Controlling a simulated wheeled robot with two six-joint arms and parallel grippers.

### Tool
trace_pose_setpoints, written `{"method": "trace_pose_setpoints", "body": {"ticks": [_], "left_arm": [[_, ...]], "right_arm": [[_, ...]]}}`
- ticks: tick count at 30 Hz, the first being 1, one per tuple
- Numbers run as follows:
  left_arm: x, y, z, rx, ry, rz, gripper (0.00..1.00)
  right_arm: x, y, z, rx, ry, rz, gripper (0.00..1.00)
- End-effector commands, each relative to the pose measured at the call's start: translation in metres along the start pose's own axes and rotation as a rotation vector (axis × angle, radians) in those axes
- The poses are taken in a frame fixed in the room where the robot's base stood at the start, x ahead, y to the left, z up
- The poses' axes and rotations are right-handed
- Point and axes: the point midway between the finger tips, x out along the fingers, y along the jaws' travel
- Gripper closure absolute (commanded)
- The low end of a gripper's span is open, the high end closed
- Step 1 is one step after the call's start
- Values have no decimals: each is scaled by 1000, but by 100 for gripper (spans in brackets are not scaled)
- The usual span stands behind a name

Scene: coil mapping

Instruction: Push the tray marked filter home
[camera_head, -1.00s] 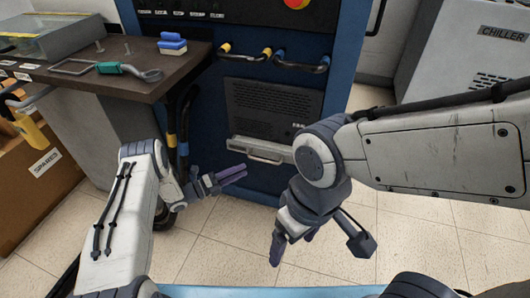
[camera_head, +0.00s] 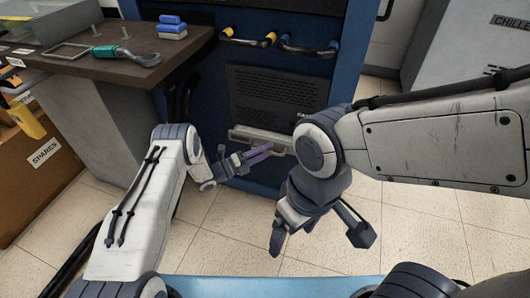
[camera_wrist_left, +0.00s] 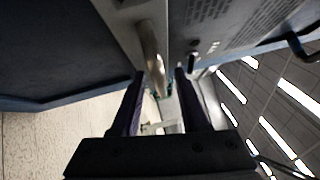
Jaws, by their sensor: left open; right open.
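A light grey tray (camera_head: 243,134) with a bar handle sticks out low on the front of the blue cabinet. Its marking is not readable here. In the left wrist view its handle (camera_wrist_left: 153,58) stands out from the grey tray front. My left gripper (camera_head: 266,151) is just in front of the tray, its purple fingers overlapping the handle in the head view. In the left wrist view the open fingers (camera_wrist_left: 159,76) point at the handle, which lies between their tips in the picture. Contact cannot be told. My right gripper (camera_head: 318,240) is open, empty and hangs over the floor.
A workbench (camera_head: 110,65) with a blue block (camera_head: 172,24) and a green-handled tool (camera_head: 115,52) is at left. A chiller (camera_head: 465,50) stands at right. Tiled floor is open below.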

Motion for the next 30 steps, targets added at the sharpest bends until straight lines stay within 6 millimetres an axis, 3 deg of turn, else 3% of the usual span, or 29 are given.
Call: {"method": "trace_pose_setpoints", "body": {"ticks": [5,6,9,30], "left_arm": [[-1,0,1,0,-1,0,56],[-1,0,1,0,-1,0,63],[-1,0,1,0,-2,0,100],[-2,0,1,0,-4,1,100]], "right_arm": [[0,0,0,0,0,0,15],[0,0,0,0,0,0,15],[0,0,0,0,0,0,15],[0,0,0,0,0,0,15]]}}
